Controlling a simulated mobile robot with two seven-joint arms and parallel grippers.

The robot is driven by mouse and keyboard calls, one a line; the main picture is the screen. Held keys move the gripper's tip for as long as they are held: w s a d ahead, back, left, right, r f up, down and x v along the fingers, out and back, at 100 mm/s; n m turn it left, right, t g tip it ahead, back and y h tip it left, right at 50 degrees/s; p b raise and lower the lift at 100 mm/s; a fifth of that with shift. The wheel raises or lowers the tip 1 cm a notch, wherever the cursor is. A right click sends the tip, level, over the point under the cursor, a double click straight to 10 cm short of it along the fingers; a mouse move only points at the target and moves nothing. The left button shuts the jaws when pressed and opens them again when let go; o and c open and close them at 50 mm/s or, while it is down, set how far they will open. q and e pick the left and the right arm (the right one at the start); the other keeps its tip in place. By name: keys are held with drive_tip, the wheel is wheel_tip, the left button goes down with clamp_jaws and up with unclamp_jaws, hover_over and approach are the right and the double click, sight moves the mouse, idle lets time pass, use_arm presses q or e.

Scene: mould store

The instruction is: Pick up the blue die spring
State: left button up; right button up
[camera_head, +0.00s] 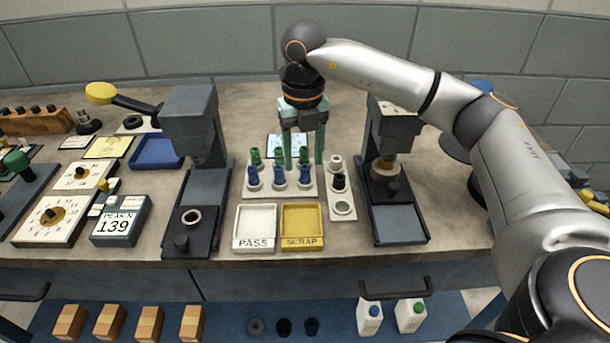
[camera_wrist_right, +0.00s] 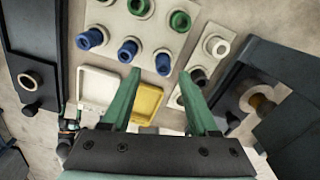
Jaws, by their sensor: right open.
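Three blue die springs stand upright in the front row of a white holder (camera_head: 262,193): left (camera_head: 252,176), middle (camera_head: 278,176) and right (camera_head: 305,175). In the right wrist view they are the left (camera_wrist_right: 90,38), middle (camera_wrist_right: 128,50) and right (camera_wrist_right: 163,62) blue pieces. My right gripper (camera_head: 303,165) is above the holder, pointing down, with its green fingers apart and nothing between them. In the wrist view, the right blue spring appears between the fingertips (camera_wrist_right: 159,72); contact cannot be told. My left gripper is out of view.
Green springs (camera_head: 255,157) stand behind the blue ones. A white PASS tray (camera_head: 255,246) and yellow SCRAP tray (camera_head: 302,244) lie in front. A narrow stand (camera_head: 343,193) with rings is on the right. Dark presses (camera_head: 190,120) (camera_head: 395,125) rise on both sides.

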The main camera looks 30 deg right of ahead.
sight(305, 167)
drive_tip(key=f, duration=0.4)
drive_tip(key=shift+d, duration=0.25)
clamp_jaws()
idle(0.4)
